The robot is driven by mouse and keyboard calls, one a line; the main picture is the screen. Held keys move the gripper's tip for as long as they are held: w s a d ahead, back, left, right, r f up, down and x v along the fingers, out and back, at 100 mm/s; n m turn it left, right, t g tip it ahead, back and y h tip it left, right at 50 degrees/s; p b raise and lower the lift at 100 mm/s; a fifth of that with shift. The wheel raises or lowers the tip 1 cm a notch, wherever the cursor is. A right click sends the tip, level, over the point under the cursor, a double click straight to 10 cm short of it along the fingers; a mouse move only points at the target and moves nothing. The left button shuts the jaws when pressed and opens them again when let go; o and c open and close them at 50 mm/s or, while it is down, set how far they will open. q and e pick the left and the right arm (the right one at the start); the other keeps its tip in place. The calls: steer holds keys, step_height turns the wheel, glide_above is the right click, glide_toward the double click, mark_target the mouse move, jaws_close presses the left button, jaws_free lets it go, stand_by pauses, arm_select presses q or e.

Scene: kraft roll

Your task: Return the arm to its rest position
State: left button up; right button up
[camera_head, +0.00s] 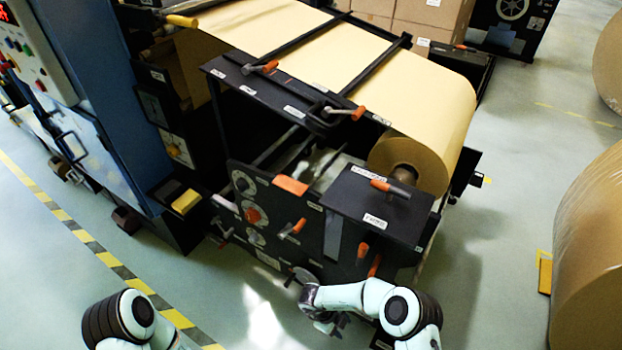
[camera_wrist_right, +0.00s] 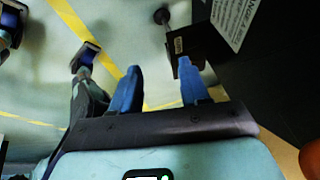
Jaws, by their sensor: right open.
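My right arm (camera_head: 393,308) reaches in at the bottom of the head view, beside the front of the machine's black control panel. In the right wrist view my right gripper (camera_wrist_right: 159,68) has its two blue fingers apart, with nothing between them. A black machine part with a white label lies just beyond the fingers. My left arm (camera_head: 130,318) shows only as a rounded link at the lower left of the head view, and its gripper is not seen there.
The machine (camera_head: 295,225) carries a kraft paper roll (camera_head: 425,115), with orange handles along its frame. A blue cabinet (camera_head: 85,100) stands left. More large rolls (camera_head: 590,250) stand right. Yellow-black floor tape (camera_head: 108,260) crosses open floor at lower left.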

steer(key=s+d+f+n+t+y, duration=0.25)
steer(key=d+n+t, duration=0.35)
steer(key=n, duration=0.5)
steer(key=s+r+n+g+y, duration=0.2)
steer(key=s+n+g+y, duration=0.5)
steer(key=s, duration=1.1)
arm_select(q)
steer(key=s+d+r+g+p, duration=0.1)
steer(key=s+r+p, duration=0.1)
steer(key=r+p, duration=0.6)
steer(key=s+r+g+p, duration=0.1)
steer(key=s+r+p, duration=0.1)
steer(key=r+p, duration=0.7)
steer(key=shift+s+d+m+g+h, duration=0.3)
steer(key=shift+s+d+h, duration=0.1)
arm_select(e)
steer(key=s+a+r+n, duration=0.1)
steer(key=s+r, duration=0.1)
steer(key=r, duration=0.6)
steer(key=s+a+r+n, duration=0.2)
steer(key=r, duration=0.6)
steer(key=shift+a+r+t+h, duration=0.2)
steer(key=shift+r+t+h, duration=0.1)
steer(key=shift+r+h, duration=0.15)
steer(key=shift+f, duration=0.1)
